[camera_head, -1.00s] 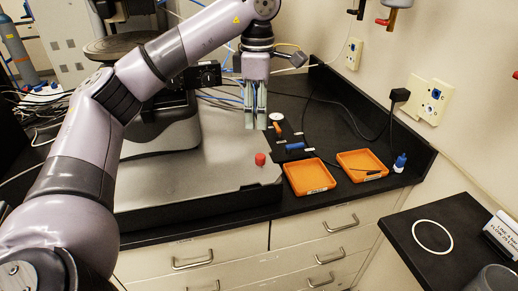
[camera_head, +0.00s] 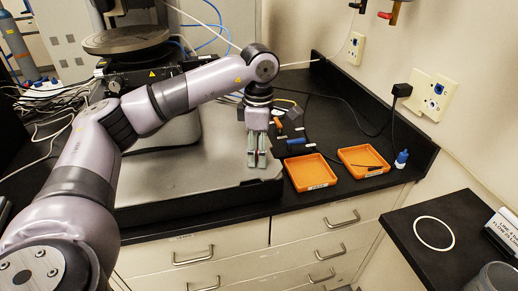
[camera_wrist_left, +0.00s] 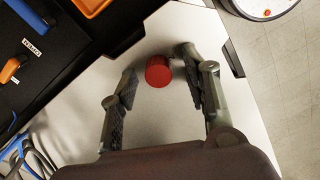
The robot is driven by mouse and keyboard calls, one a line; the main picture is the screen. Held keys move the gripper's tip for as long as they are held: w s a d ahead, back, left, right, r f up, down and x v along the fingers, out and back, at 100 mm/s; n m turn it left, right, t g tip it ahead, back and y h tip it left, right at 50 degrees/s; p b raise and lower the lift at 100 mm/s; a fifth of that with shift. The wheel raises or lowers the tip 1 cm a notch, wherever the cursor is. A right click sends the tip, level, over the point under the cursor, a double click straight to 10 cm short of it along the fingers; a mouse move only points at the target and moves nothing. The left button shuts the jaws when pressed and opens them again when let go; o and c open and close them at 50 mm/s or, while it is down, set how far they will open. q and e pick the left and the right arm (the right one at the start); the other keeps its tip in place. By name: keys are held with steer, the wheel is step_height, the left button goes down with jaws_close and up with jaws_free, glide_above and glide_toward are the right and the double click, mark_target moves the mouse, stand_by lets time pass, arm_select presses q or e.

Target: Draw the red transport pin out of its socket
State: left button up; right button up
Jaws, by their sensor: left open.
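The red transport pin (camera_wrist_left: 158,71) shows in the left wrist view as a short red cylinder on the pale metal plate (camera_wrist_left: 160,120). My left gripper (camera_wrist_left: 157,64) is open, with one finger on each side of the pin and a gap showing to both. In the head view the left gripper (camera_head: 257,160) points down low over the front right part of the plate (camera_head: 205,165), and it hides the pin there. The socket under the pin cannot be made out. My right gripper is in neither view.
Two orange trays (camera_head: 291,164) (camera_head: 348,153) lie on the black bench right of the plate.

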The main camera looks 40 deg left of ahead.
arm_select(q)
steer(key=shift+c, duration=0.5)
jaws_close()
stand_by(0.3)
stand_by(0.5)
